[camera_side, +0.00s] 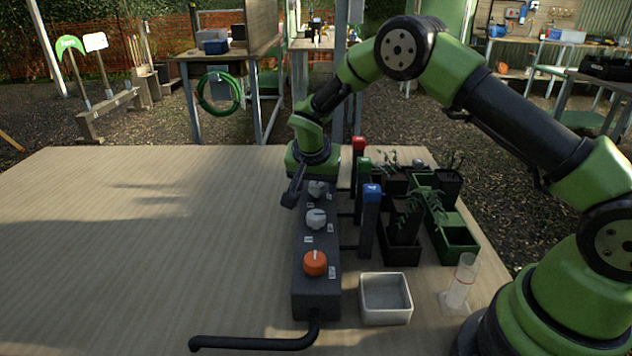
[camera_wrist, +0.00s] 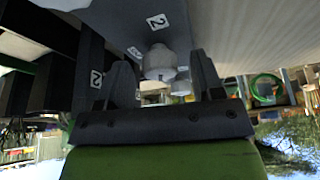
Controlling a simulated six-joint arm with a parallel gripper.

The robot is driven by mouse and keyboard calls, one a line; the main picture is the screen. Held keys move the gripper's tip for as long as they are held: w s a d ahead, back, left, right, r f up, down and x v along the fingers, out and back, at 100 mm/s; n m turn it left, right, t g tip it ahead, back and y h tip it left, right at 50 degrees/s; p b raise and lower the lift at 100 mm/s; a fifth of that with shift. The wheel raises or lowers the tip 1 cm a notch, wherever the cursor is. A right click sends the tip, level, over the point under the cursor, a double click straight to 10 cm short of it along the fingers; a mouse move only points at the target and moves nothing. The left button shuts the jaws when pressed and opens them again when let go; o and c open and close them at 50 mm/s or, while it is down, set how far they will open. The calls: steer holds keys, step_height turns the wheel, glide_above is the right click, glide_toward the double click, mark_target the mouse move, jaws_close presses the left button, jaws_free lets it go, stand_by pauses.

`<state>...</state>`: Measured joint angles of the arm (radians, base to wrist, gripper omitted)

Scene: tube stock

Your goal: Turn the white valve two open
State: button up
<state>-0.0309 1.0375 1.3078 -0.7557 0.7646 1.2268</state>
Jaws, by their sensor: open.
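A dark valve box (camera_side: 318,285) lies lengthwise on the table with a row of knobs on top. An orange knob (camera_side: 315,263) is nearest, a white knob (camera_side: 316,218) is in the middle, and a greyer white knob (camera_side: 317,188) is by my gripper. My gripper (camera_side: 302,190) is over the far end of the box, pointing down and tilted. In the wrist view my gripper (camera_wrist: 161,66) is open, with a white knob (camera_wrist: 159,58) showing between its fingers. A "2" label (camera_wrist: 158,21) is near that knob. Whether the fingers touch it, I cannot tell.
A blue-topped post (camera_side: 370,215) and a red-topped post (camera_side: 358,165) stand right of the box, beside potted plants (camera_side: 402,250). A white tray (camera_side: 386,312) and a clear cylinder (camera_side: 461,283) are at the front right. The table's left side is clear.

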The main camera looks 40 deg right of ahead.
steer(key=c, duration=0.9)
steer(key=shift+s+n+t+y, duration=0.1)
steer(key=shift+n+t+y, duration=0.2)
steer(key=shift+n, duration=0.85)
steer(key=shift+n+t+y, duration=0.2)
steer(key=shift+n+t, duration=0.2)
steer(key=shift+n, duration=0.75)
steer(key=o, duration=0.9)
steer(key=v, duration=1)
steer(key=shift+d, duration=0.1)
